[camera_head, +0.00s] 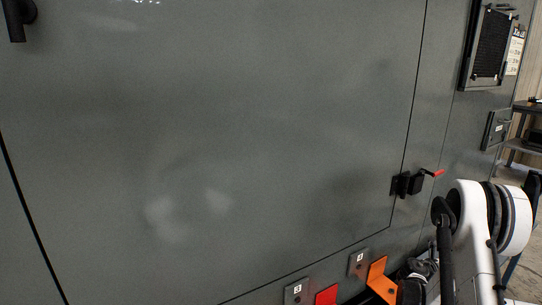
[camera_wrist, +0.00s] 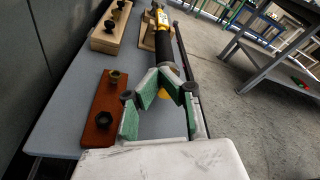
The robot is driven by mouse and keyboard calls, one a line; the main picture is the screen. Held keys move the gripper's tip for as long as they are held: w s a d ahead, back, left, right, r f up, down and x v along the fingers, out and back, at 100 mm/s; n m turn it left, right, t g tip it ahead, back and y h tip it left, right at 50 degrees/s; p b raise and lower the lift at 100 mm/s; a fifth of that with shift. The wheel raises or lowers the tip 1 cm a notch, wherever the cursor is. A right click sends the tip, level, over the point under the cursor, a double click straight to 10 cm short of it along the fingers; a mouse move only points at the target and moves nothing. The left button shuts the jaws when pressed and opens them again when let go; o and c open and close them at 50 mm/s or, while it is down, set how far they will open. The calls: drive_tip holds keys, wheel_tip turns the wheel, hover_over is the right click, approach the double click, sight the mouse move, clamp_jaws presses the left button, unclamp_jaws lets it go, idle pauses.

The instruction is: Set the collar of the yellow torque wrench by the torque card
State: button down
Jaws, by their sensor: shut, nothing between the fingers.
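The yellow torque wrench lies on the grey bench in the wrist view, with a yellow section (camera_wrist: 162,18) at the top and a black grip (camera_wrist: 167,48) running towards me. My gripper (camera_wrist: 163,76), with green-padded fingers, has its tips together over or close to the near end of the grip. Whether they touch it I cannot tell. A small yellow part (camera_wrist: 164,93) shows between and below the fingers. The collar markings cannot be read. No torque card can be made out for sure; a white sheet (camera_head: 515,54) hangs at the far right in the head view.
A red-brown board (camera_wrist: 103,115) with dark knobs and a wooden block (camera_wrist: 111,25) with black knobs sit left of my gripper on the bench (camera_wrist: 75,85). The grey enclosure door (camera_head: 220,130), with a red-tipped latch (camera_head: 410,183), fills the head view.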

drive_tip(key=shift+s+d+r, duration=0.25)
drive_tip(key=shift+s+d, duration=0.05)
drive_tip(key=shift+s, duration=0.2)
idle(0.8)
drive_tip(key=shift+r, duration=0.15)
drive_tip(key=shift+w+a+r, duration=0.1)
drive_tip(key=shift+w+r, duration=0.05)
drive_tip(key=shift+r, duration=0.05)
drive_tip(key=shift+s+a, duration=0.5)
drive_tip(key=shift+a, duration=0.4)
drive_tip(key=shift+s+a, duration=0.5)
drive_tip(key=shift+a, duration=0.35)
drive_tip(key=shift+s+a, duration=0.5)
drive_tip(key=shift+a, duration=0.4)
drive_tip(key=shift+t, duration=0.3)
drive_tip(key=shift+w+r+x, duration=0.1)
drive_tip(key=shift+w+x, duration=0.1)
drive_tip(key=shift+x, duration=0.8)
drive_tip(key=shift+w+r+x, duration=0.15)
drive_tip(key=shift+w+x, duration=0.05)
drive_tip(key=shift+x, duration=0.75)
drive_tip(key=shift+w+r+x, duration=0.1)
drive_tip(key=shift+w+x, duration=0.1)
drive_tip(key=shift+x, duration=0.8)
drive_tip(key=shift+a, duration=0.2)
